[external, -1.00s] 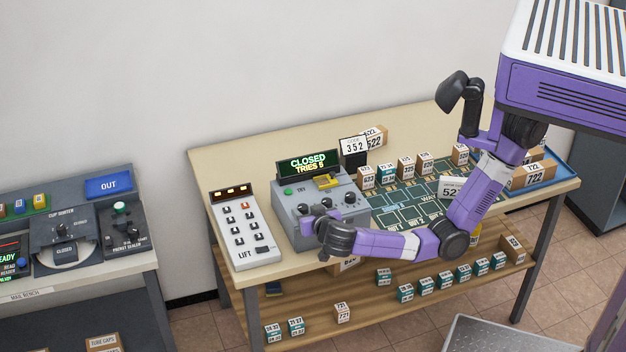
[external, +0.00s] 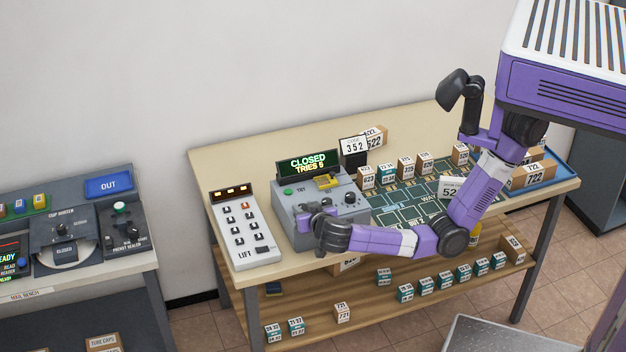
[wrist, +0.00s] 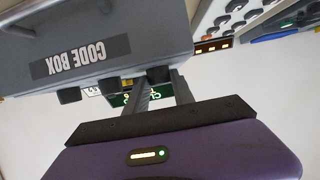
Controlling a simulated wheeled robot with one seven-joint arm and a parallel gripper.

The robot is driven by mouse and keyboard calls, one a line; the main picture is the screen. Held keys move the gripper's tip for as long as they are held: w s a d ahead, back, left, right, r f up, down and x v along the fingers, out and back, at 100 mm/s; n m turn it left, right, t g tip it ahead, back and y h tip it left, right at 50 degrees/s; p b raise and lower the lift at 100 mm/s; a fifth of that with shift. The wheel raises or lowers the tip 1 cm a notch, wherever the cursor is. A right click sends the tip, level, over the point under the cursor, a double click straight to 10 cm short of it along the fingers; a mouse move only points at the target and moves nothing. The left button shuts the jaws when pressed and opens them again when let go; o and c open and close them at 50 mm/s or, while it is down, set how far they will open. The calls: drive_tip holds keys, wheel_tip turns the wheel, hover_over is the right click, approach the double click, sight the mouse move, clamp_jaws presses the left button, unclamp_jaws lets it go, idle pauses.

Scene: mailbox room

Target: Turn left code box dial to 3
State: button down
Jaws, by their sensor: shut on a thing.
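The grey code box (external: 285,207) stands on the table and fills the top of the wrist view (wrist: 150,38), where its label is upside down. Its display (external: 309,163) reads CLOSED, TRIES 6 or similar. Three dark dials line its face; the middle (wrist: 109,86) and right (wrist: 68,96) dials show free in the wrist view. My gripper (external: 312,217) is at the left dial (wrist: 158,75), with one finger on each side of it, shut on it. In the external view the gripper hides this dial, and its setting cannot be read.
A LIFT button panel (external: 243,228) stands close left of the box. A green board (external: 405,210) with numbered boxes lies to the right. A lower shelf (external: 370,305) holds several small boxes.

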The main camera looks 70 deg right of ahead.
drive_tip(key=n+t+y, duration=0.1)
drive_tip(key=n+y+p, duration=0.1)
drive_tip(key=n+t+y, duration=0.1)
drive_tip(key=shift+s+d+r+n+t+y, duration=0.1)
drive_tip(key=shift+s+d+n+t+y, duration=0.1)
drive_tip(key=shift+d+n+t+y, duration=0.15)
drive_tip(key=shift+n+t+y+p, duration=0.55)
drive_tip(key=shift+n+y+p, duration=0.45)
drive_tip(key=shift+n+y, duration=1.05)
drive_tip(key=shift+y, duration=0.3)
drive_tip(key=c, duration=1.1)
unclamp_jaws()
drive_tip(key=shift+s, duration=0.1)
drive_tip(key=shift+b+v, duration=0.55)
drive_tip(key=shift+v, duration=3.25)
